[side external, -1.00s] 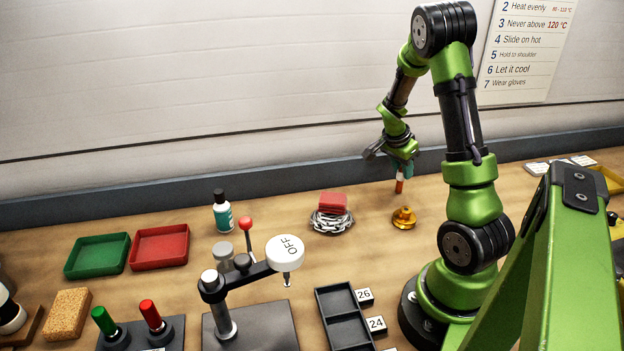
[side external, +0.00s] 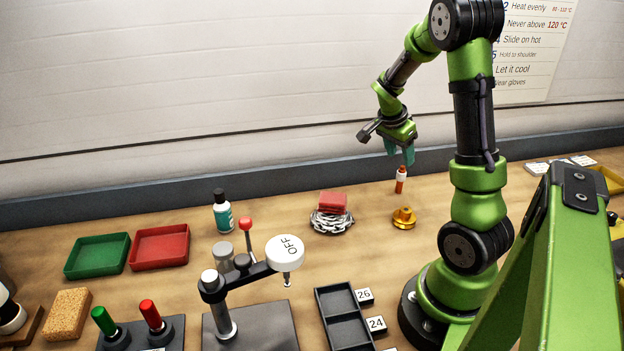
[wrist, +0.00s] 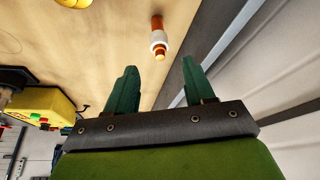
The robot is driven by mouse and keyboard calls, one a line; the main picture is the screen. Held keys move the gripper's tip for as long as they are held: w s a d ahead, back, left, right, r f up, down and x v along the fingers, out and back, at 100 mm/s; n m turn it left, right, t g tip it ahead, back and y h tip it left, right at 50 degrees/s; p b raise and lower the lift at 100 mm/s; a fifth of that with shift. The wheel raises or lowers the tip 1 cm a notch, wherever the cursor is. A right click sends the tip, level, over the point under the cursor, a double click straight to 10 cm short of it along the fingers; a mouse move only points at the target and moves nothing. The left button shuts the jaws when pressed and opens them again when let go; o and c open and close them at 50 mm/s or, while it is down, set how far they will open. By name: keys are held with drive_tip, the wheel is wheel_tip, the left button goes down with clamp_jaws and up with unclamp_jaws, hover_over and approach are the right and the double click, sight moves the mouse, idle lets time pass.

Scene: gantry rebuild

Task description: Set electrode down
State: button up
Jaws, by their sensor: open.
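The electrode (side external: 401,180) is a small orange-red stick with a white band. It stands upright on the wooden bench near the back wall, and it also shows in the wrist view (wrist: 158,40) beyond the fingertips. My gripper (side external: 400,155) is open and empty, above the electrode and apart from it. In the wrist view my gripper's two green fingers (wrist: 158,82) are spread with clear space between them.
A gold knobbed part (side external: 403,218) stands just in front of the electrode. A red block on a coiled chain (side external: 331,222) lies to the left. The blue-grey back ledge (side external: 290,178) runs close behind. Bench between chain and electrode is clear.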

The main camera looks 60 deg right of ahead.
drive_tip(key=w+a+r+n+t+y, duration=0.1)
drive_tip(key=w+a+r+n+t, duration=0.2)
drive_tip(key=a, duration=0.4)
drive_tip(key=a+r+n+t+y, duration=0.1)
drive_tip(key=a+r+n, duration=0.25)
drive_tip(key=a, duration=0.35)
drive_tip(key=w+a+r+n+t+y, duration=0.1)
drive_tip(key=w+a+r+n+t, duration=0.2)
drive_tip(key=a, duration=0.4)
drive_tip(key=s+a+r+n+t+y, duration=0.1)
drive_tip(key=s+a+r+n, duration=0.1)
drive_tip(key=a+n, duration=0.2)
drive_tip(key=s+a+r+n+t+y, duration=0.1)
drive_tip(key=a+n, duration=0.4)
drive_tip(key=a, duration=0.5)
drive_tip(key=shift+s+a+r+y, duration=0.2)
drive_tip(key=shift+s+r+y, duration=0.3)
drive_tip(key=shift+s, duration=0.5)
drive_tip(key=shift+f, duration=0.1)
